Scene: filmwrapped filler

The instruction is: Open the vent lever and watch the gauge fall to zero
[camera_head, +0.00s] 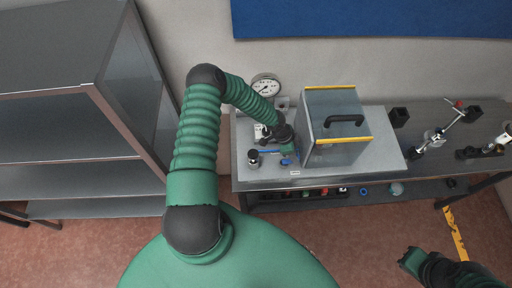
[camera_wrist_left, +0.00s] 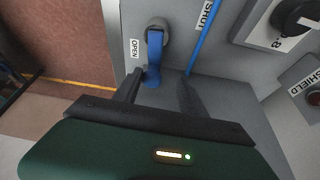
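The vent lever, a blue handle (camera_wrist_left: 155,52) on a round grey pivot, shows in the left wrist view beside an OPEN label (camera_wrist_left: 135,48). My left gripper (camera_wrist_left: 161,78) is open, its two dark fingers apart, with the lever's lower end between them and nearer the left finger. I cannot tell whether they touch. The round white gauge (camera_head: 265,87) stands at the back of the bench unit in the head view; its needle is too small to read. My right gripper (camera_head: 411,262) is low at the right, away from the bench; its opening is unclear.
A slim blue bar (camera_wrist_left: 205,38) runs by a SHUT label (camera_wrist_left: 206,14). A black knob (camera_wrist_left: 294,16) and a SHIELD label (camera_wrist_left: 305,84) are to the right. A clear box (camera_head: 335,150) with a black handle stands right of my left gripper. A grey shelf (camera_head: 75,180) stands left.

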